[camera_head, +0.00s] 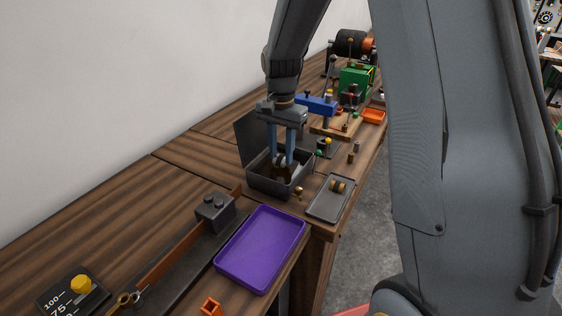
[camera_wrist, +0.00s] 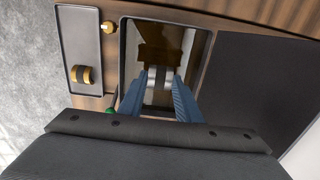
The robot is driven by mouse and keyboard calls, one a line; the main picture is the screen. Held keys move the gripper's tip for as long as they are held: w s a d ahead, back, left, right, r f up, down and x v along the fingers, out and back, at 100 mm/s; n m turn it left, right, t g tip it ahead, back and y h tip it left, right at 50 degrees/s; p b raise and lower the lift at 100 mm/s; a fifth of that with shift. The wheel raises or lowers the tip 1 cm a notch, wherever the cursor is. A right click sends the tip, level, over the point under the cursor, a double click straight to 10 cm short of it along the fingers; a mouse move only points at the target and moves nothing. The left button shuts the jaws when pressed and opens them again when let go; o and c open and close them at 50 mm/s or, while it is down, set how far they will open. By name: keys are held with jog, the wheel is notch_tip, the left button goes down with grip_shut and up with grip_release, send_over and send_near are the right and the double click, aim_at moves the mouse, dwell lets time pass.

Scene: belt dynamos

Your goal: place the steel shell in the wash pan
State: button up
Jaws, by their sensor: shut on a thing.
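The steel shell (camera_wrist: 158,78), a short silvery cylinder with a dark middle band, is between the blue fingers of my gripper (camera_wrist: 162,84) in the wrist view. In the head view my gripper (camera_head: 282,159) points down over the wash pan, shut on the shell (camera_head: 281,161). The wash pan (camera_head: 268,186) is a dark grey open box with brownish contents. The shell is within the pan's outline in both views, near or below rim level. I cannot tell whether it touches the bottom.
A small grey tray (camera_head: 324,208) with brass rings stands right of the pan, with a small brass piece (camera_head: 298,191) between. A purple tray (camera_head: 260,252) lies in front. A dark raised panel (camera_head: 246,137) stands behind the pan. Bench tools stand farther back.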

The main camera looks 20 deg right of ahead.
aim_at(281, 157)
jog(key=shift+f+p, duration=0.5)
jog(key=shift+f, duration=1.6)
jog(key=shift+f, duration=0.15)
jog(key=o, duration=1.1)
notch_tip(281, 157, up, 12)
jog(key=b, duration=0.3)
jog(key=shift+s, duration=0.25)
jog(key=s+f+n, duration=0.3)
jog(key=s, duration=0.3)
jog(key=s+f+n, duration=0.3)
jog(key=s, duration=0.4)
jog(key=s+f+n+t, duration=0.1)
jog(key=s+f+n, duration=0.2)
jog(key=s, duration=0.4)
jog(key=shift+s+d+f, duration=0.15)
jog(key=shift+d+f, duration=0.05)
jog(key=shift+d, duration=0.2)
